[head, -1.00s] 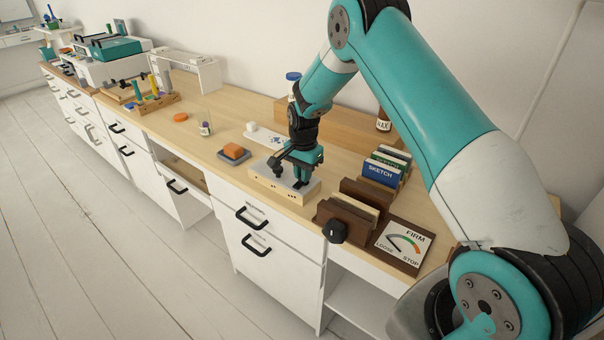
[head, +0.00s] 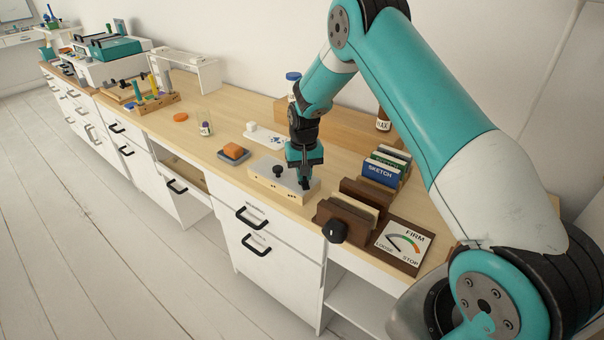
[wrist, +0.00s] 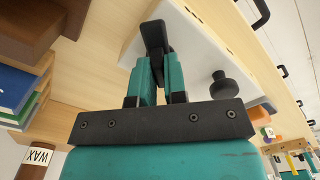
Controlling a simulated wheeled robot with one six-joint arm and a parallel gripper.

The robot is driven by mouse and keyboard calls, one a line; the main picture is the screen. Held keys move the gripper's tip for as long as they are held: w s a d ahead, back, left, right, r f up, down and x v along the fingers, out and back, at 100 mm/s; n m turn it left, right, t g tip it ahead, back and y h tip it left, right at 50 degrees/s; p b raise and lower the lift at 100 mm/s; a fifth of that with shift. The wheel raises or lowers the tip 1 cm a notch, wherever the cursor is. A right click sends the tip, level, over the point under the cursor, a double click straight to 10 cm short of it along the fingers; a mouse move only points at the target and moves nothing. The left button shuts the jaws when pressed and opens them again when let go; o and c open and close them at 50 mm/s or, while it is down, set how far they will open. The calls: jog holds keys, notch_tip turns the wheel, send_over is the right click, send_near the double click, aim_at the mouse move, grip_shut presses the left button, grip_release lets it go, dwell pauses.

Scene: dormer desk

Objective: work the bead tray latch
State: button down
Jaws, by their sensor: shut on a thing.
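The bead tray (head: 262,180) is a low pale wooden box with a grey top, near the desk's front edge. A round black knob (head: 278,171) stands on the left of its top and also shows in the wrist view (wrist: 223,85). My gripper (head: 304,184) points down over the tray's right end. In the wrist view its teal fingers (wrist: 156,75) are shut on a black latch lever (wrist: 153,36). The fingers hide part of the lever and its base.
To the right are brown wooden holders (head: 345,215), several books (head: 382,168) and a LOOSE–FIRM–STOP dial board (head: 402,246). An orange-topped grey block (head: 234,153) lies left of the tray. A raised wooden shelf (head: 338,128) stands behind.

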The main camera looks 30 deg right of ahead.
jog(key=n, duration=0.4)
jog(key=shift+s+d, duration=0.1)
jog(key=shift+d, duration=0.05)
jog(key=shift+n, duration=2.1)
jog(key=c, duration=1.2)
grip_release()
jog(key=shift+a, duration=0.2)
jog(key=shift+o, duration=0.2)
jog(key=shift+d+r, duration=0.1)
jog(key=shift+r, duration=0.4)
notch_tip(320, 180, up, 16)
jog(key=shift+r+b, duration=0.2)
jog(key=shift+b, duration=0.25)
